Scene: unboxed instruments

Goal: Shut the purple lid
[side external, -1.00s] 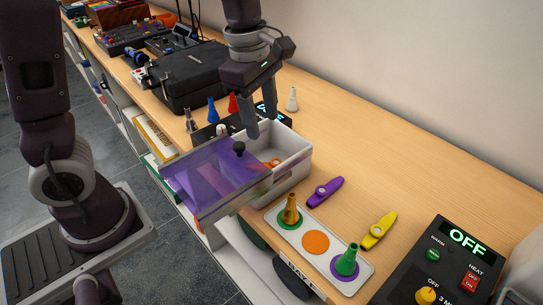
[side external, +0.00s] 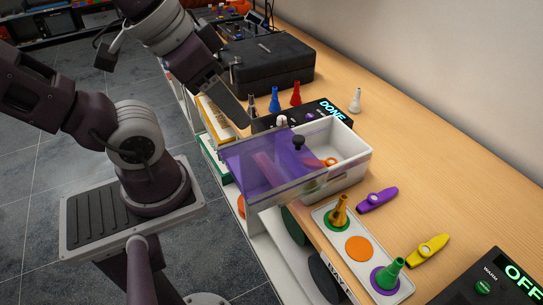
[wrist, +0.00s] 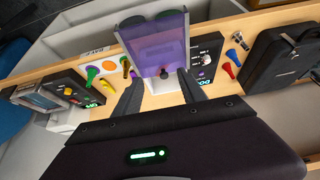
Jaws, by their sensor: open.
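The purple lid (side external: 262,163) is a see-through sliding panel with a black knob (side external: 298,142). It sits slid partly off the white box (side external: 350,168), sticking out to the left past the table edge. The right part of the box is open, with an orange item (side external: 329,162) inside. My gripper (side external: 240,118) is open and empty, behind and above the lid's left part, apart from the knob. In the wrist view the lid (wrist: 155,45) stands beyond and between my two fingers (wrist: 158,74), with its knob (wrist: 164,74) near fingertip level.
A black device reading DONE (side external: 331,111) and several small cones stand behind the box. A black case (side external: 270,65) is further back. A cone tray (side external: 359,249), purple kazoo (side external: 377,200) and yellow kazoo (side external: 428,251) lie in front and right.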

